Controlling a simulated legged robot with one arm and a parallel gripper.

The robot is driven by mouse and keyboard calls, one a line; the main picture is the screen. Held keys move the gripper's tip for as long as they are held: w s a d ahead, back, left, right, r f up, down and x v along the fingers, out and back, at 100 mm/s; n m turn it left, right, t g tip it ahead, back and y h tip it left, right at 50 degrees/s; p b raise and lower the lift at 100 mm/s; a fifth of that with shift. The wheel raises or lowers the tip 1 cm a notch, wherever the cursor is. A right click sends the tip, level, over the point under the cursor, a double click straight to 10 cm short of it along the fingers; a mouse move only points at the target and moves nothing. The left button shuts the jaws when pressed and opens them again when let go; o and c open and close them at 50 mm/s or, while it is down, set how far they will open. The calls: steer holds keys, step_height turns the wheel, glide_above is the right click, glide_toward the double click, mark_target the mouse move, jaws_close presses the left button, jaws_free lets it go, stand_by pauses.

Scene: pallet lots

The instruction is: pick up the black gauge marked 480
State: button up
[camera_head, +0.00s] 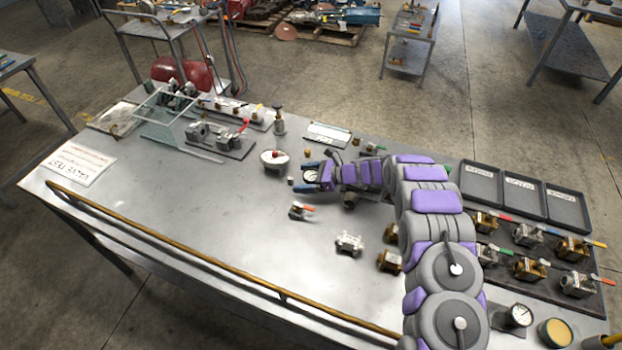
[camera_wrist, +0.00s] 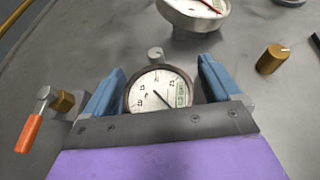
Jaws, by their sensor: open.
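A small round gauge with a dark rim and white dial (camera_wrist: 157,93) lies face up on the metal table, with a green label on its dial. I cannot read a 480 on it. My gripper (camera_wrist: 158,85) is open, with one blue finger on each side of the gauge; I cannot tell whether they touch it. In the head view my gripper (camera_head: 308,177) is low over the table with the gauge dial (camera_head: 312,176) between its fingers. Another gauge with a black rim (camera_head: 518,315) stands near the right front edge, its marking unreadable.
A larger white round dial (camera_head: 274,160) is just beyond my fingers. A valve with an orange handle (camera_wrist: 30,130) lies left of them, and a brass cylinder (camera_wrist: 271,58) lies right. Valves and black trays (camera_head: 555,208) crowd the right side. The left table middle is clear.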

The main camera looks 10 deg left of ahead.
steer(key=shift+d+r, duration=0.1)
steer(key=c, duration=1.2)
steer(key=shift+o, duration=0.2)
steer(key=shift+r, duration=0.15)
